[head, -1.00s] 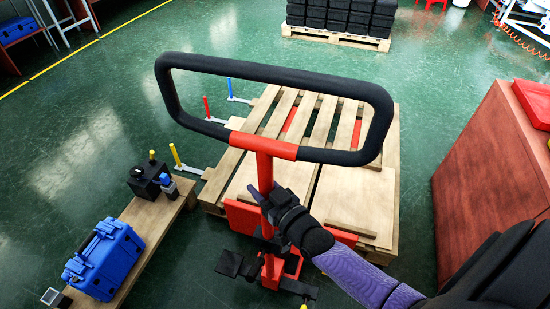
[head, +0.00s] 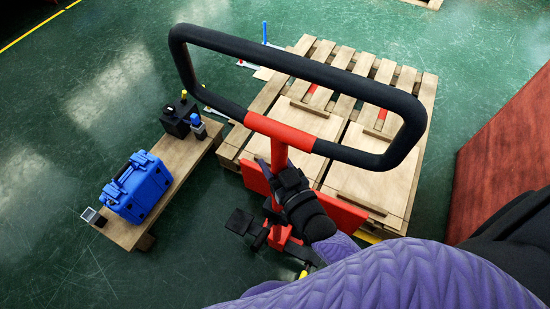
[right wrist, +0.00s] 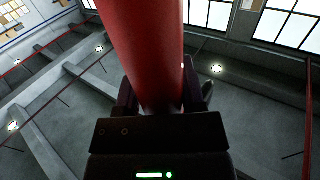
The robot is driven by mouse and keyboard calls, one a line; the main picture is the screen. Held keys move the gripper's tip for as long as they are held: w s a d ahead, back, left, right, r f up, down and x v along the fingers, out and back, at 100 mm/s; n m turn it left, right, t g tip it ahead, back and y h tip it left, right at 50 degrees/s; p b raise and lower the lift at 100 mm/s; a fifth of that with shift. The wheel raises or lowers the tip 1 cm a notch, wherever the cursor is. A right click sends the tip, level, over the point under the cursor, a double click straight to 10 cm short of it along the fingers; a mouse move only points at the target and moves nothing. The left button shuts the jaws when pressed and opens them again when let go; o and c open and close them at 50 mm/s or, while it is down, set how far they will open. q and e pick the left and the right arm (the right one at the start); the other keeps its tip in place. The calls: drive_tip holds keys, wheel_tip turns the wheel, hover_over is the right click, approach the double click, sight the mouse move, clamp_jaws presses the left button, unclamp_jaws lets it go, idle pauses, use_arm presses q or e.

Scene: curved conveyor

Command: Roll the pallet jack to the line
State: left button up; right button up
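The pallet jack has a black loop handle with a red middle section (head: 280,131) and a red shaft (head: 279,155). Its red body (head: 336,212) is at the near edge of a wooden pallet (head: 372,165); the forks are mostly hidden under the slats, with red showing through gaps. My right gripper (head: 273,178) is at the shaft below the loop. In the right wrist view its dark fingers lie on both sides of the red shaft (right wrist: 147,45) and appear closed on it. My left gripper is not in view. No line is clearly identifiable as the target.
A low wooden bench (head: 180,160) at left holds a blue case (head: 138,187) and a black box (head: 180,117). A red-brown cabinet (head: 505,155) stands at right. A yellow floor line (head: 35,29) crosses the upper left.

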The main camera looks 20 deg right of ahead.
drive_tip(key=o, duration=0.4)
drive_tip(key=shift+d, duration=0.1)
drive_tip(key=shift+c, duration=0.2)
drive_tip(key=s+d+p, duration=0.1)
drive_tip(key=s, duration=0.9)
drive_tip(key=shift+p, duration=0.3)
